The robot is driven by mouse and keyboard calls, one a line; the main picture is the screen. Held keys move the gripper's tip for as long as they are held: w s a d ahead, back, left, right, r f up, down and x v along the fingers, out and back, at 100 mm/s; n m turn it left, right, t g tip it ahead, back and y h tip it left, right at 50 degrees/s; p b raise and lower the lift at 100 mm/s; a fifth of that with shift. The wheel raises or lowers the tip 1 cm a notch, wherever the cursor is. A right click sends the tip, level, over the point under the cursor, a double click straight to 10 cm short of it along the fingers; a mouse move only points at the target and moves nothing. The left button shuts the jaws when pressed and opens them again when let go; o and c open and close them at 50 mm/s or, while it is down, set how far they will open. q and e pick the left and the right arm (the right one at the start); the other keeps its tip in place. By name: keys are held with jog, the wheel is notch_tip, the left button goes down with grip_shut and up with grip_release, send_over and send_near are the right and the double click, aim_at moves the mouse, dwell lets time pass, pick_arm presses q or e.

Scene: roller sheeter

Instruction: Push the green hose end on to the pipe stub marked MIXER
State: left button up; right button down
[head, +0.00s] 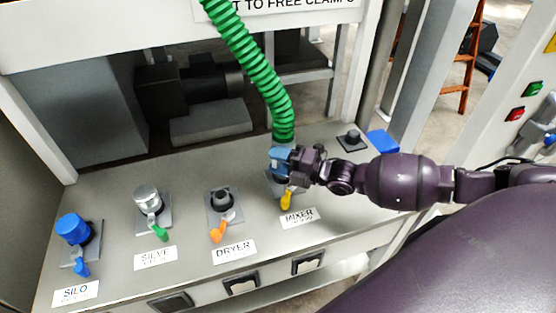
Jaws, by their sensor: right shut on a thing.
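The green ribbed hose (255,65) hangs down from the top of the view to a blue-grey cuff at its lower end. My right gripper (284,160) is shut on this hose end, reaching in from the right. The hose end is above or at the stub over the MIXER label (299,217). The gripper and cuff hide most of that stub, so I cannot tell whether the hose end is seated on it. A yellow lever (286,199) sits at the front of the stub. My left gripper is not in view.
Along the grey panel stand the DRYER stub (221,197) with an orange lever, the SIEVE stub (147,196) with a green lever, and the blue-capped SILO stub (73,228). A black knob (352,139) and a blue block (382,143) are at the back right.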

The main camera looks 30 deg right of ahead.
jog(key=shift+f+b, duration=0.3)
jog(key=shift+f, duration=0.3)
dwell(0.3)
jog(key=shift+f, duration=0.3)
jog(key=shift+f, duration=0.3)
jog(key=shift+f+b, duration=0.1)
jog(key=shift+b, duration=0.2)
dwell(0.4)
jog(key=shift+f, duration=0.25)
jog(key=c, duration=0.6)
grip_release()
jog(key=shift+o, duration=0.4)
jog(key=shift+f, duration=0.1)
